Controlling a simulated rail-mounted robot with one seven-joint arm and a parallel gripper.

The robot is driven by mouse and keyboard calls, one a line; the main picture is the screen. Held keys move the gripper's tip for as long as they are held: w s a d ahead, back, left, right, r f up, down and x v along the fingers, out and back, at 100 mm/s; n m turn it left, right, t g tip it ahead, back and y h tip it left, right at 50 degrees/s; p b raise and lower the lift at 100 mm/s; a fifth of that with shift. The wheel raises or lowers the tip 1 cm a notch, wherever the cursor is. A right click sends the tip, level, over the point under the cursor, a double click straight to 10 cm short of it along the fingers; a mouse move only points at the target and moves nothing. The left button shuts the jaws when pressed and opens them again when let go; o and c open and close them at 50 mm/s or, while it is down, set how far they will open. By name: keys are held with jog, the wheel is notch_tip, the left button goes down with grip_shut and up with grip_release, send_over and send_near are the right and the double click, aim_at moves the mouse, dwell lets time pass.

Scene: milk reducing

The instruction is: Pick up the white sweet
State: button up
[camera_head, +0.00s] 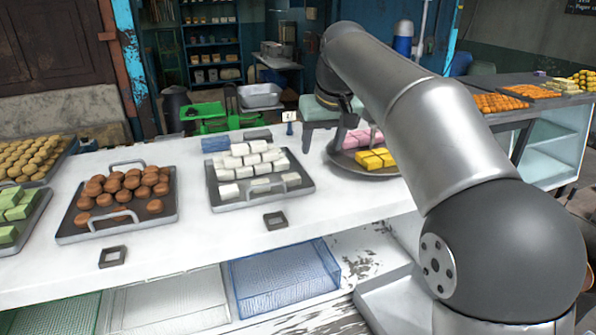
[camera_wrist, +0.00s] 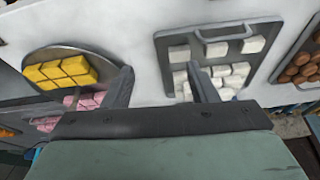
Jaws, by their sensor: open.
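Several white sweets (camera_head: 247,160) lie in rows and a small heap on a grey tray with raised handles (camera_head: 222,204) in the middle of the counter. In the wrist view the white sweets (camera_wrist: 223,48) lie on their tray (camera_wrist: 263,30) at the upper right. My gripper (camera_wrist: 162,76) is open and empty in the wrist view, its two fingers well apart. The right finger overlaps the tray's left part in the picture, and the left finger is over the bare counter by the round plate. In the head view my gripper's fingers are hidden or too unclear to make out.
A round plate (camera_head: 360,167) with yellow sweets (camera_head: 375,159) and pink sweets (camera_head: 363,138) stands right of the white tray. A tray of brown balls (camera_head: 122,187) stands to the left. A green scale (camera_head: 212,116) is behind. Bare counter (camera_head: 190,237) lies in front.

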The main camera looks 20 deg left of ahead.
send_near(292, 178)
jog(key=f, duration=0.2)
jog(key=f+p, duration=0.1)
jog(key=shift+a+n, duration=0.3)
jog(key=shift+n, duration=0.1)
jog(key=shift+w+p+x, duration=0.15)
jog(key=shift+p+x, duration=0.3)
jog(key=shift+x, duration=1)
jog(key=shift+w+p+x, duration=0.15)
jog(key=shift+p+x, duration=0.3)
jog(key=shift+x, duration=1)
jog(key=shift+r, duration=0.15)
jog(key=c, duration=0.7)
